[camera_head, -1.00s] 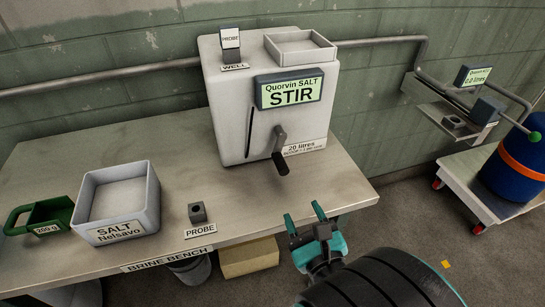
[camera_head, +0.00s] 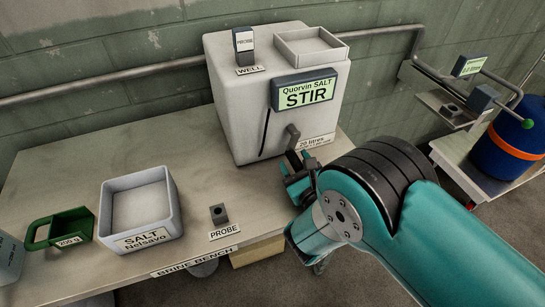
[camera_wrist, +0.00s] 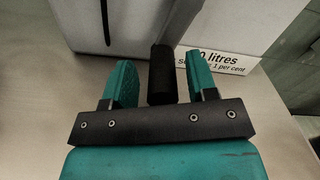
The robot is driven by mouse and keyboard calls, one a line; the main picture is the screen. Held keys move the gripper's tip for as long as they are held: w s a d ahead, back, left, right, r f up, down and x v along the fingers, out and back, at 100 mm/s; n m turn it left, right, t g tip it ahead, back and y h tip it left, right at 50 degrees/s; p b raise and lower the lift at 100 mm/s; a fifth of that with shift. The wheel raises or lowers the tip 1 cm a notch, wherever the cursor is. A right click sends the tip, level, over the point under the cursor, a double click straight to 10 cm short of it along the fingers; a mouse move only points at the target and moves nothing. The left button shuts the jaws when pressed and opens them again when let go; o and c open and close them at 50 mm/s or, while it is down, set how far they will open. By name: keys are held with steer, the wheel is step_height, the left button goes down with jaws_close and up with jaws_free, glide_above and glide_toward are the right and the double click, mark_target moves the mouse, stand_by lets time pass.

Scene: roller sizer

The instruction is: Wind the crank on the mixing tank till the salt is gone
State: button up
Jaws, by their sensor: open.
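The white mixing tank (camera_head: 235,115) stands at the back of the bench, with a display (camera_head: 305,90) reading "Quorvin SALT STIR". Its crank (camera_head: 292,135) is on the front face; my arm hides the lower part in the head view. In the wrist view the black crank handle (camera_wrist: 162,75) stands between the two teal fingers of my gripper (camera_wrist: 160,85), with a gap on each side. My gripper is open around the handle, and no contact shows. The head view shows my gripper (camera_head: 300,170) partly behind my arm. The inside of the tank is not visible.
On the bench are a salt bin (camera_head: 140,205), a green 200 g scoop (camera_head: 58,228) and a probe holder (camera_head: 219,213). A probe (camera_head: 243,40) sits on top of the tank at the well. A blue drum (camera_head: 508,145) stands on a cart at the right.

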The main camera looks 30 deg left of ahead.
steer(key=shift+w+a, duration=0.2)
steer(key=shift+w, duration=0.05)
steer(key=c, duration=0.9)
steer(key=shift+a+m, duration=0.1)
steer(key=shift+m, duration=0.2)
